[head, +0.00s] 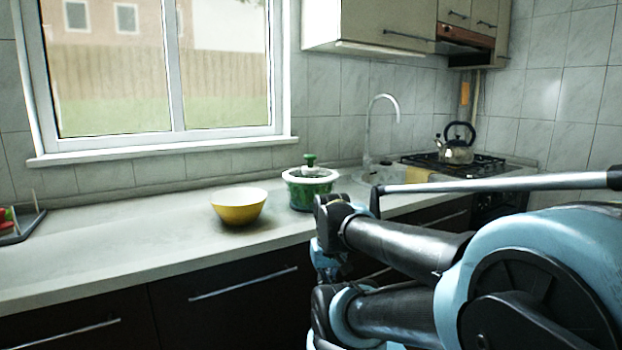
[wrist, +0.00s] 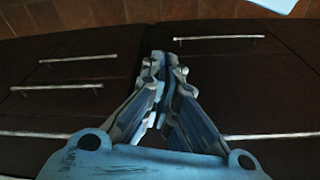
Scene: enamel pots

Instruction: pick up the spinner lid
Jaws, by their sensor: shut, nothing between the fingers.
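The spinner is a green bowl (head: 304,193) on the counter, right of centre in the head view. Its lid (head: 310,173) is whitish with a green knob on top and sits on the bowl. My gripper shows in the wrist view (wrist: 163,62), its fingers together with nothing between them. It faces the dark cabinet fronts below the counter. In the head view my arm reaches in from the right, in front of the counter, and hides the gripper's tips. The lid is not in the wrist view.
A yellow bowl (head: 239,208) stands just left of the spinner. A tap (head: 369,125) and sink are behind it to the right. A kettle (head: 456,147) stands on the hob. The counter (head: 120,240) left of the yellow bowl is clear up to a dark rack (head: 22,228).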

